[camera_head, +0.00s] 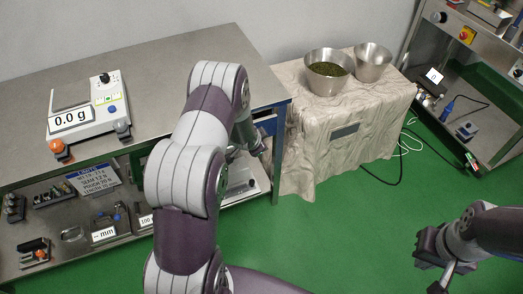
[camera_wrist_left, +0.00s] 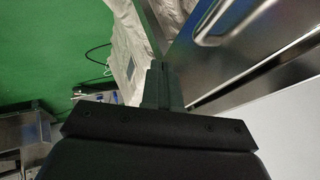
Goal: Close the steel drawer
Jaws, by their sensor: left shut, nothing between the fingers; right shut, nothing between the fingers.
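The steel drawer is mostly hidden behind my left arm in the head view; a bare steel surface (camera_head: 240,184) shows below the bench top, and I cannot tell how far out the drawer is. In the left wrist view a steel panel (camera_wrist_left: 215,50) with a long recessed grip slants across the upper right. My left gripper (camera_wrist_left: 157,72) is shut and empty beside this panel; I cannot tell whether it touches. In the head view its wrist is near the bench's right end. My right gripper (camera_head: 437,274) is shut and empty, low at the right over the green floor.
The steel bench (camera_head: 150,62) carries a scale (camera_head: 85,120) reading 0.0 g. Two steel bowls (camera_head: 328,84) (camera_head: 372,60) stand on a cloth-covered table (camera_head: 350,135) right of the bench. A black cable lies on the floor. Green floor is free in front.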

